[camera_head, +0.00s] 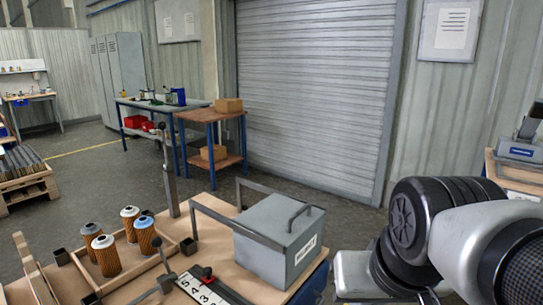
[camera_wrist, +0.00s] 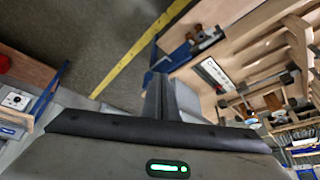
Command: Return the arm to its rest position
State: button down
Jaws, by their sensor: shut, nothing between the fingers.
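My arm (camera_head: 450,235), black and pale grey, is folded at the right edge in the head view, to the right of the workbench (camera_head: 243,213). My gripper (camera_wrist: 163,95) is seen in the wrist view with its dark fingers together and empty. It is clear of the bench, which lies off to the upper right there. Several orange-brown filter cartridges (camera_head: 106,256) with white or blue tops stand in and beside a wooden tray on the bench. My gripper's fingers are out of sight in the head view.
A numbered strip (camera_head: 207,289) with a red piece lies in front. A side table (camera_head: 208,118), shutter (camera_head: 310,90) and pallet (camera_head: 25,182) are farther back. Floor between is open.

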notch_tip(320, 180, up, 20)
jog(key=s+p, duration=0.1)
jog(key=p, duration=1.8)
jog(key=shift+d+f, duration=0.2)
jog(key=shift+s, duration=0.1)
